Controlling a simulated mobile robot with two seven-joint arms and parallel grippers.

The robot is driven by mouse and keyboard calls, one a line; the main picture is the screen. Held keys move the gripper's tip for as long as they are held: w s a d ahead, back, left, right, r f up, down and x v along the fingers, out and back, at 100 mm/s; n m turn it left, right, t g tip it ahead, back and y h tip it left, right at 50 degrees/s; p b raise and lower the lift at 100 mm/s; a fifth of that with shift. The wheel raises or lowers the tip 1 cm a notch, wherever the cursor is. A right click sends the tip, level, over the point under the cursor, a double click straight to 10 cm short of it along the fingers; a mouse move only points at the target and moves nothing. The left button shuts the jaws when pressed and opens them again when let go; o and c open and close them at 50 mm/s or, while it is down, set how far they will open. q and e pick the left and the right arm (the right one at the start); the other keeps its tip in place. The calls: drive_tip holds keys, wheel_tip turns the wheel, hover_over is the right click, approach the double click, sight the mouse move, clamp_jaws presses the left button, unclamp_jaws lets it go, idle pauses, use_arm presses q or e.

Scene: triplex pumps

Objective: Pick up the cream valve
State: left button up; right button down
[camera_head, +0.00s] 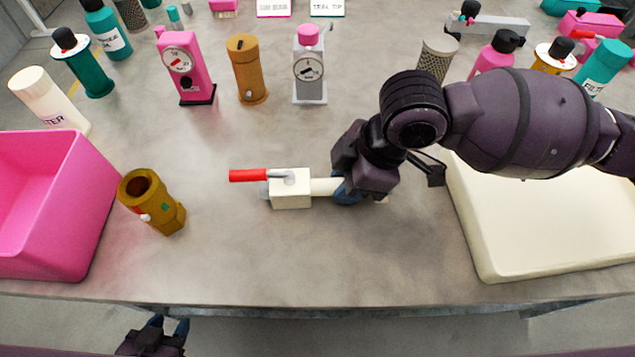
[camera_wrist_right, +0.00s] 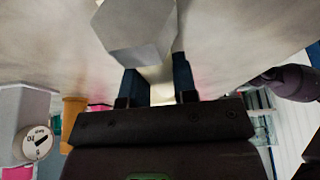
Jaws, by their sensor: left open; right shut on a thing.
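The cream valve (camera_head: 291,190) lies on its side in the middle of the grey table, with a red lever handle pointing left. Whether it touches the table or is slightly above it, I cannot tell. My right gripper (camera_head: 347,189) is shut on the cream pipe at the valve's right end. In the right wrist view the cream pipe (camera_wrist_right: 160,82) sits between my right gripper's two dark blue fingers (camera_wrist_right: 160,85). A grey faceted end piece (camera_wrist_right: 140,30) is close to the camera there. My left gripper (camera_head: 169,328) is open and empty, in front of the table edge.
A pink bin (camera_head: 95,190) stands at the left, with a brown-gold fitting (camera_head: 155,200) beside it. A large cream tray (camera_head: 485,245) is at the right. Gauges, bottles and canisters line the back. The front middle of the table is clear.

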drive_tip(key=shift+r, duration=0.15)
wheel_tip(320, 180, up, 10)
drive_tip(key=shift+r, duration=0.15)
idle(0.4)
drive_tip(key=shift+f+b, duration=0.65)
drive_tip(key=shift+f, duration=4.65)
idle(0.7)
